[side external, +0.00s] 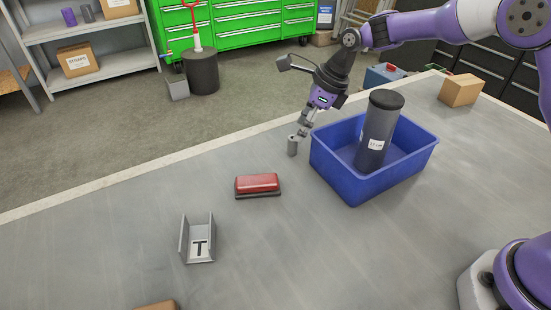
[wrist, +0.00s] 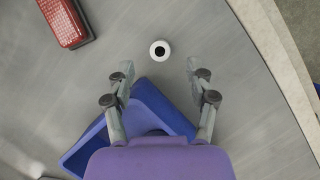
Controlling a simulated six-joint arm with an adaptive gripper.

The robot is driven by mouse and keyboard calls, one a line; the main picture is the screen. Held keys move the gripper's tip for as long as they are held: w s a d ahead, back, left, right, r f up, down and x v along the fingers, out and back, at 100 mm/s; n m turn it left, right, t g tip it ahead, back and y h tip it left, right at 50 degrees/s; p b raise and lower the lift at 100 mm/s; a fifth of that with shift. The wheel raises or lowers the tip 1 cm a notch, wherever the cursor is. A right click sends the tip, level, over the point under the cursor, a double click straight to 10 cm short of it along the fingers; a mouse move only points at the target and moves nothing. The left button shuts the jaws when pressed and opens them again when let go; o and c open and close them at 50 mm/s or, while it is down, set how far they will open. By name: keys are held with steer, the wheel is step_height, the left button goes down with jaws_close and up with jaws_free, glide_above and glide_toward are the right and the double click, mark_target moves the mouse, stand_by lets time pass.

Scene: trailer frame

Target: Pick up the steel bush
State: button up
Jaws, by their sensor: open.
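The steel bush (side external: 292,146) is a small grey cylinder standing upright on the table, just left of the blue bin in the side view. In the wrist view the steel bush (wrist: 160,50) shows from above as a pale ring with a dark hole. My gripper (side external: 302,131) is right above and beside the bush in the side view. In the wrist view my gripper (wrist: 158,68) is open, and the bush appears between the lines of its two fingers, slightly beyond the tips. I cannot tell the exact height gap.
A blue bin (side external: 336,178) with a dark cylinder (side external: 376,130) inside stands close to the gripper. A red lamp (side external: 257,184) and a grey channel bracket (side external: 198,240) marked T lie to the left. A cardboard box (side external: 461,90) sits at the far right.

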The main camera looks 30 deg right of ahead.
mark_target(293, 145)
steer(key=x, duration=0.5)
steer(key=shift+f, duration=0.1)
jaws_close()
